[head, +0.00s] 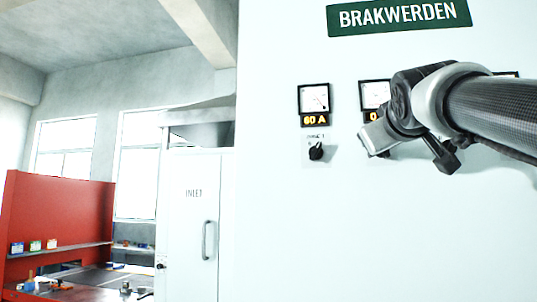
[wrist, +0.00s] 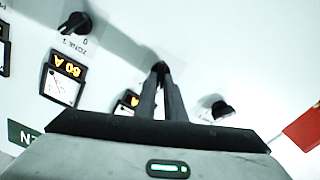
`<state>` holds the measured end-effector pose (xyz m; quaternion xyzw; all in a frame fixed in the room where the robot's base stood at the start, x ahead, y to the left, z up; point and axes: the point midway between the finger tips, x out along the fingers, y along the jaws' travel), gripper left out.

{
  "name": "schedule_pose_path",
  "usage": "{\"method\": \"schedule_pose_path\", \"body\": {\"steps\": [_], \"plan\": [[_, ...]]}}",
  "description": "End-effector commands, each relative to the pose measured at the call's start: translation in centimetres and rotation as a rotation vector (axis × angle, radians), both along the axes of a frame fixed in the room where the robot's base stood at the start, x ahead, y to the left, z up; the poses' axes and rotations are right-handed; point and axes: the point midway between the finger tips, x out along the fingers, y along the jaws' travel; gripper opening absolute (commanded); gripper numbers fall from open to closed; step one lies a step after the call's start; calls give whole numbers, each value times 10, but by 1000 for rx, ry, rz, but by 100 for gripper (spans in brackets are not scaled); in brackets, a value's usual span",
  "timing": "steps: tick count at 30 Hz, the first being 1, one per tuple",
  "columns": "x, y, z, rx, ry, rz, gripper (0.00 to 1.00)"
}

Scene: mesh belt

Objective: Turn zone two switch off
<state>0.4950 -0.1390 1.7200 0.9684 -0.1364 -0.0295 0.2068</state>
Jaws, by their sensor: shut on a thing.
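The zone two switch (wrist: 160,66) is a small black rotary knob on the pale panel. In the wrist view my gripper (wrist: 161,75) is shut on it, and the fingers hide most of it. In the head view my gripper and wrist cover the switch and its label. The zone two meter (head: 375,94) shows partly above my gripper.
The zone one switch (head: 316,152) sits to the left, under a meter (head: 314,98) reading 60 A. The zone three switch (wrist: 75,22) and its 60 A meter (wrist: 62,82) show in the wrist view. An inlet door (head: 190,225) and red-backed bench (head: 60,225) stand farther left.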

Motion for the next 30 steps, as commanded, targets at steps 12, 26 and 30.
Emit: {"method": "schedule_pose_path", "body": {"steps": [12,26,30], "plan": [[0,1,1,-110,29,1,0],[0,1,1,-116,31,0,19],[0,1,0,-115,31,1,28]]}}
